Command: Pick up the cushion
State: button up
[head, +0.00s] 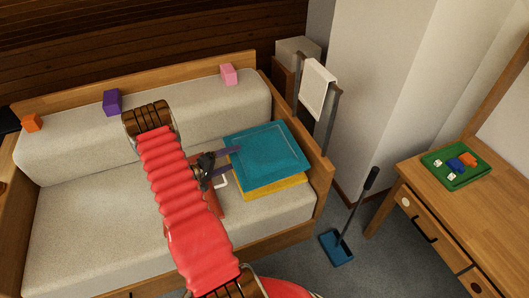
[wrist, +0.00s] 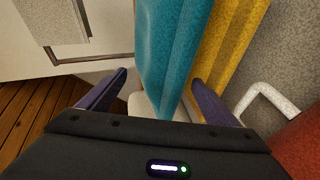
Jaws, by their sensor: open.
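A teal cushion (head: 268,148) lies on top of a yellow cushion (head: 272,188) at the right end of the sofa seat. My gripper (head: 232,160) is open at the left edge of the stack. In the wrist view the edge of the teal cushion (wrist: 165,45) reaches between the two purple fingers of my gripper (wrist: 160,78). The yellow cushion (wrist: 232,40) shows beyond the right finger. I cannot tell whether either finger touches a cushion.
A red object with a white handle (head: 222,182) is close by my gripper, partly hidden by my arm. The sofa's wooden right armrest (head: 318,170) borders the cushions. Orange (head: 32,122), purple (head: 112,102) and pink (head: 229,74) blocks sit along the backrest.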

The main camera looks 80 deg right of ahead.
aim_at(239, 156)
jog(key=shift+x, duration=0.75)
jog(key=shift+x, duration=2.65)
jog(key=shift+a+f, duration=0.1)
jog(key=shift+s, duration=0.1)
jog(key=shift+f, duration=0.1)
jog(key=c, duration=1.1)
jog(key=shift+c, duration=0.2)
